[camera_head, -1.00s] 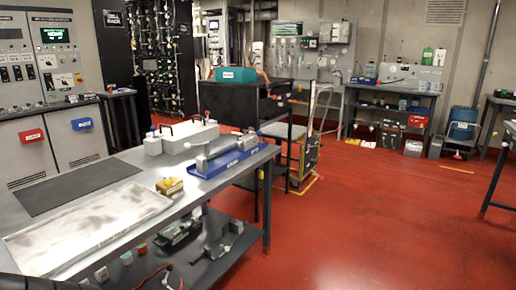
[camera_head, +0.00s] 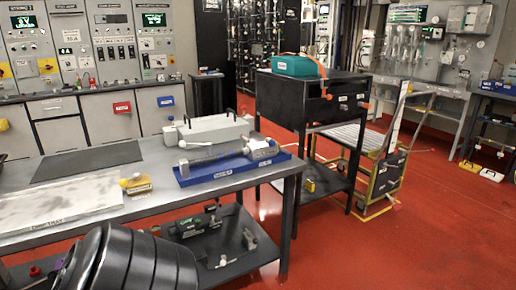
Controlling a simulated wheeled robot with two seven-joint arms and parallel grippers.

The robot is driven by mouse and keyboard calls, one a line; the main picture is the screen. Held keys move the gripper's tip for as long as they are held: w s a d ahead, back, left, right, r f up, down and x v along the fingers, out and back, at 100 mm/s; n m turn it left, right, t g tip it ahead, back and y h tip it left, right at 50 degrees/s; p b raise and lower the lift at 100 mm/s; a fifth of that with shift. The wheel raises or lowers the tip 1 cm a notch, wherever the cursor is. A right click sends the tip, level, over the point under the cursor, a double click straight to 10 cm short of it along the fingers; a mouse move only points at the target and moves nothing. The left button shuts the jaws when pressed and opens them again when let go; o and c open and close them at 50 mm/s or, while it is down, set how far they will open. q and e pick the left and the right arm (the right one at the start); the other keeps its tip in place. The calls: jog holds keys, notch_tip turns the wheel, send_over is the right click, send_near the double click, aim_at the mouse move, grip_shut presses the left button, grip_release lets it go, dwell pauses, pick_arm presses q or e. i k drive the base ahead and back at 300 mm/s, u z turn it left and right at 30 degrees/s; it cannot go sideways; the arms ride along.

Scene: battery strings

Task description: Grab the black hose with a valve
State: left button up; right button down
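I cannot clearly make out a black hose with a valve. On the lower shelf (camera_head: 262,252) of the near bench lies a dark device with green and grey parts (camera_head: 192,226). Small grey fittings (camera_head: 248,238) lie to its right; they are too small to name surely. A dark rounded part of my own arm covers the lower left and hides part of the shelf. Neither gripper shows.
The grey bench (camera_head: 150,215) holds a blue tray (camera_head: 228,172) with a metal tool, a grey box (camera_head: 212,130), a yellow block (camera_head: 136,184) and a dark mat (camera_head: 88,161). A black cart (camera_head: 290,97) carries a green case (camera_head: 294,65).

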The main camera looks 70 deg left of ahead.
aim_at(256, 152)
jog(key=u, duration=0.85)
jog(key=i, duration=1.45)
jog(key=u, duration=1.35)
